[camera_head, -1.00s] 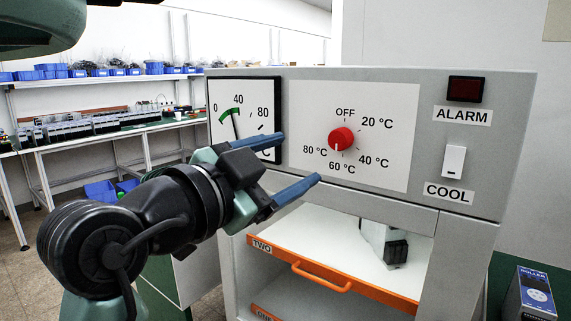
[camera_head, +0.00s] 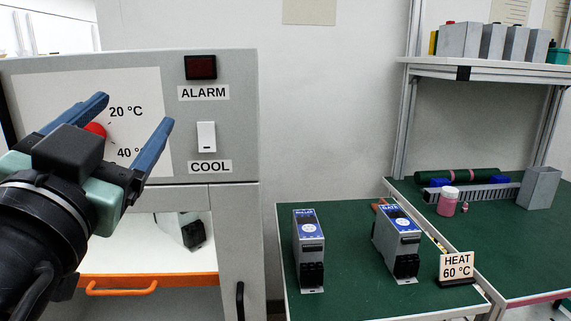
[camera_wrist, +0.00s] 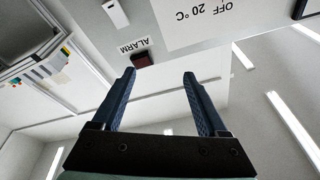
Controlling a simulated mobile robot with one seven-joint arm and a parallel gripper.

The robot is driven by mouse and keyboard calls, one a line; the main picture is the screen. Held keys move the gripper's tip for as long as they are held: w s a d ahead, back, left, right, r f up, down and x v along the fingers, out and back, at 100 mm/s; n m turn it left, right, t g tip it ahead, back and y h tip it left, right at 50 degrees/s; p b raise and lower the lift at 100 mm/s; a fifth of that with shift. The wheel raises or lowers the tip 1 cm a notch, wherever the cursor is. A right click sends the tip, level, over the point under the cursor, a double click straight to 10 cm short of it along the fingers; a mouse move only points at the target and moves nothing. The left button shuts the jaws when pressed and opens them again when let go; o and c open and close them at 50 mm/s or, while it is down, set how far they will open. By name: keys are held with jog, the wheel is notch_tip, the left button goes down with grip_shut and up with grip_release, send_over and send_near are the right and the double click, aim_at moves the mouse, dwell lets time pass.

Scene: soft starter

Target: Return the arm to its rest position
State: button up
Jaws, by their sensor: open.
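My gripper (camera_head: 138,122) is at the left of the head view, with its two blue fingers spread apart and nothing between them. It overlaps the front of the grey cabinet (camera_head: 228,125) in the picture and hides part of the red knob (camera_head: 95,129). The knob's pointer is hidden. In the wrist view my gripper (camera_wrist: 160,90) is also open and empty, with the cabinet's panel (camera_wrist: 190,22) upside down beyond it. I cannot tell the exact gap between the fingers and the panel.
An orange-edged shelf (camera_head: 180,280) holds a grey-white device (camera_head: 180,228). Two grey modules (camera_head: 308,245) (camera_head: 396,240) and a "HEAT 60 °C" sign (camera_head: 457,266) stand on the green table (camera_head: 345,295). A pink-red bottle (camera_head: 447,203) and grey box (camera_head: 539,187) stand further right.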

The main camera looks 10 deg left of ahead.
jog(key=s+d+r+n+t+h, duration=0.1)
jog(key=s+d+r+t, duration=0.15)
jog(key=d, duration=0.45)
jog(key=s+d+r+n+t+h, duration=0.1)
jog(key=d+r+t, duration=0.15)
jog(key=d, duration=0.45)
jog(key=s+d+r+n+t+h, duration=0.1)
jog(key=s+d+r+h, duration=0.15)
jog(key=d, duration=0.45)
notch_tip(320, 180, up, 15)
jog(key=p, duration=1.4)
jog(key=shift+s+r+t+y, duration=0.15)
jog(key=shift+s+t+y, duration=0.05)
jog(key=shift+t+y, duration=0.25)
